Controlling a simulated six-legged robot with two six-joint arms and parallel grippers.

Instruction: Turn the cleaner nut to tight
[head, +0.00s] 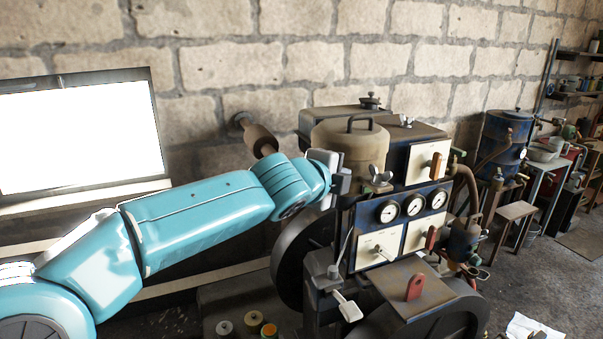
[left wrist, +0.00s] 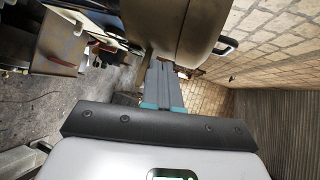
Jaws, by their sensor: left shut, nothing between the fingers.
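A dark wing nut (head: 379,176), which looks like the cleaner nut, sits at the lower front of a brown canister (head: 350,147) with a handle on top. I cannot tell its turn position. My left gripper (head: 343,180) is just left of the wing nut, close to the canister's front, and looks apart from the nut. In the left wrist view its fingers (left wrist: 163,80) are shut together and empty, with the canister (left wrist: 178,28) just beyond their tips. The nut cannot be made out there. My right gripper is not in view.
A blue panel with several gauges (head: 413,205) and red levers is below and right of the canister. A second wing nut (head: 406,122) sits behind. A dark flywheel (head: 292,262) stands below my left arm. A brown plate with a red tab (head: 414,288) juts out in front.

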